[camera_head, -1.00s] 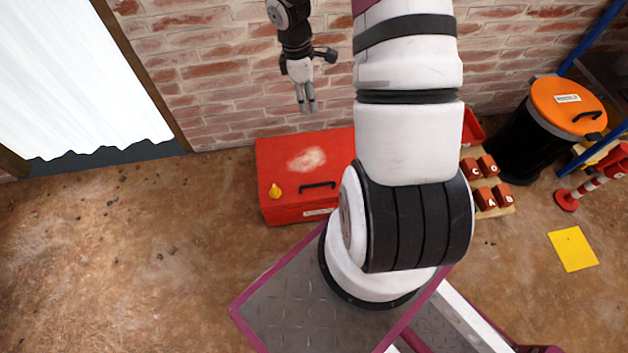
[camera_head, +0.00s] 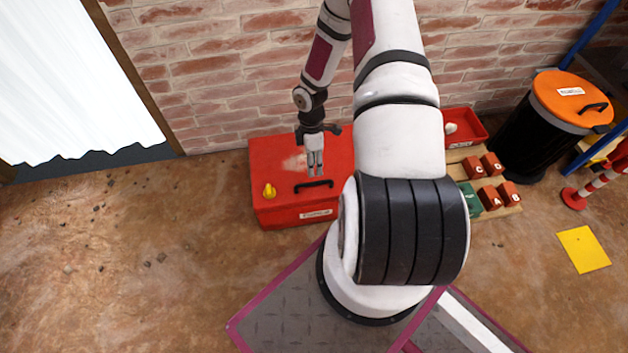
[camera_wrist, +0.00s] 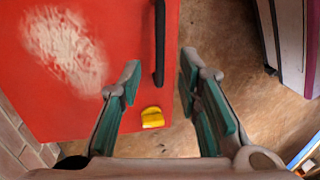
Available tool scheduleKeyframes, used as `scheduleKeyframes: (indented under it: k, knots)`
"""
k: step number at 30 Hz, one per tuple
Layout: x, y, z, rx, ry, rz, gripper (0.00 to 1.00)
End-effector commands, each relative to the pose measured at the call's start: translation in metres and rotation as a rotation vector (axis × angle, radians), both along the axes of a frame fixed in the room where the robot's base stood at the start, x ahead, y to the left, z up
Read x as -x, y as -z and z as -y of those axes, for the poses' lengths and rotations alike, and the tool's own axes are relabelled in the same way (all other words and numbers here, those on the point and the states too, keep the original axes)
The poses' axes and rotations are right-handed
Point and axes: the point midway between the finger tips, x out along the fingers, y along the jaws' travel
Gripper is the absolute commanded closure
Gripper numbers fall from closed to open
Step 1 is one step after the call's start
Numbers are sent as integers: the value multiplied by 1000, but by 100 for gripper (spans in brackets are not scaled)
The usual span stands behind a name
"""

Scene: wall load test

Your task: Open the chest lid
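The red chest (camera_head: 275,160) stands on the floor against the brick wall, its lid down. A black bar handle (camera_head: 314,184) runs along the front part of the lid, and a small yellow object (camera_head: 269,191) sits left of it. My gripper (camera_head: 315,174) hangs fingers-down over the lid, just behind the handle in the head view. In the wrist view the fingers (camera_wrist: 160,66) are apart with nothing between their pads. The handle (camera_wrist: 159,42) shows in line with the gap, beyond the fingertips. Contact with the lid cannot be told. My arm hides the chest's right end.
A red tray (camera_head: 468,140) and a board with lettered blocks (camera_head: 474,168) lie right of the chest. A black bin with an orange lid (camera_head: 560,95) stands farther right. A yellow sheet (camera_head: 583,249) is on the floor.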

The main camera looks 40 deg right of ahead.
Motion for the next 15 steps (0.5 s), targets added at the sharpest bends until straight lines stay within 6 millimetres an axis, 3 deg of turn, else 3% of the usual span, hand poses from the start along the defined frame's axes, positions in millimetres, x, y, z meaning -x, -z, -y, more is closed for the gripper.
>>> scheduleKeyframes:
  k: [1, 6, 15]
  knots:
    - [2, 13, -2, -1, 0, -3, 69]
    - [7, 42, -5, 0, 0, -2, 69]
    - [11, 65, -7, 1, 0, -1, 69]
